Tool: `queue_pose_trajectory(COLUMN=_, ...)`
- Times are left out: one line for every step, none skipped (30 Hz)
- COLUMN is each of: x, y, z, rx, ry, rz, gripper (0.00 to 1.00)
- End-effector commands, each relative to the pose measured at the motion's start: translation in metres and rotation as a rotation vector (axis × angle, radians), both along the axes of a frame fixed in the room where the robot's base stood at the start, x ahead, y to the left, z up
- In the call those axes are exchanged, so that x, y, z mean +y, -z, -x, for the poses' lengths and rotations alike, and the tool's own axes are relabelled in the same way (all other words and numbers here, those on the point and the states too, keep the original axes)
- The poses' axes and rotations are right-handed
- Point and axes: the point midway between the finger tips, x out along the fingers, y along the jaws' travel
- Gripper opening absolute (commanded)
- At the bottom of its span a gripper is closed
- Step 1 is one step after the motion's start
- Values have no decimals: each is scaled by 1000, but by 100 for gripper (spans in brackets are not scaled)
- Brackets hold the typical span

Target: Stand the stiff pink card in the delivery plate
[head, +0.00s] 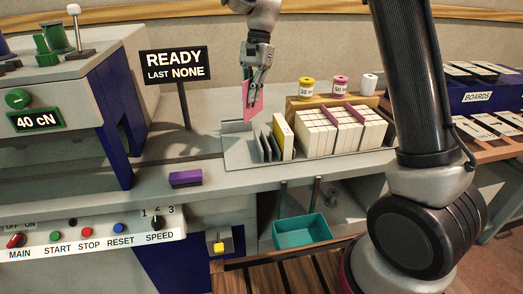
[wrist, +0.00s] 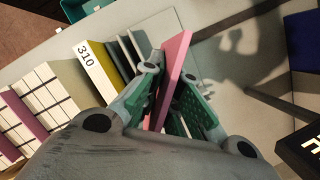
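The pink card (head: 253,98) is held upright, slightly tilted, between the fingers of my gripper (head: 258,72). In the wrist view the card (wrist: 177,52) runs between the two green finger pads of my gripper (wrist: 168,78). The delivery plate (head: 236,156) is a grey plate on the bench, with a low wall at its left back. The card's lower edge is close to that wall; I cannot tell whether it touches. Grey dividers (head: 264,146) and a yellow-edged card marked 310 (wrist: 90,62) stand on the plate to the right of the pink card in the head view.
Rows of white blocks (head: 318,138) with purple separators fill the plate's right side. Thread spools (head: 340,84) stand behind them. The READY sign (head: 174,64) stands left of my gripper. A purple block (head: 185,178) lies on the front bench, and a teal bin (head: 301,232) sits below.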

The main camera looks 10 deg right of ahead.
Motion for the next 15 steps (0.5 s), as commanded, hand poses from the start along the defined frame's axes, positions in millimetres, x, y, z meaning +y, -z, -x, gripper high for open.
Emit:
queue_pose_trajectory(x=-6, y=3, z=11, rx=3, ry=-120, rz=1, gripper=0)
queue_pose_trajectory(x=-10, y=4, z=17, rx=2, ry=-194, rz=0, gripper=0)
queue_pose_trajectory(x=-15, y=7, z=23, rx=2, ry=-287, rz=0, gripper=0)
queue_pose_trajectory(x=-18, y=8, z=26, rx=1, ry=-352, rz=1, gripper=0)
queue_pose_trajectory(x=-21, y=10, z=30, rx=2, ry=-412, rz=-1, gripper=0)
queue_pose_trajectory(x=-24, y=11, z=33, rx=2, ry=-484, rz=0, gripper=0)
queue_pose_trajectory(x=-25, y=11, z=34, rx=1, ry=-531, rz=-1, gripper=0)
queue_pose_trajectory(x=-26, y=11, z=35, rx=1, ry=-573, rz=-1, gripper=0)
queue_pose_trajectory(x=-26, y=10, z=35, rx=-1, ry=-621, rz=-1, gripper=0)
queue_pose_trajectory(x=-26, y=11, z=35, rx=0, ry=-649, rz=-2, gripper=0)
queue_pose_trajectory(x=-26, y=12, z=36, rx=0, ry=-673, rz=-2, gripper=0)
queue_pose_trajectory(x=-27, y=15, z=36, rx=1, ry=-695, rz=-3, gripper=0)
queue_pose_trajectory(x=-27, y=19, z=36, rx=1, ry=-707, rz=-2, gripper=0)
queue_pose_trajectory(x=-27, y=24, z=36, rx=2, ry=-713, rz=-3, gripper=0)
queue_pose_trajectory(x=-27, y=32, z=36, rx=4, ry=-719, rz=-2, gripper=0)
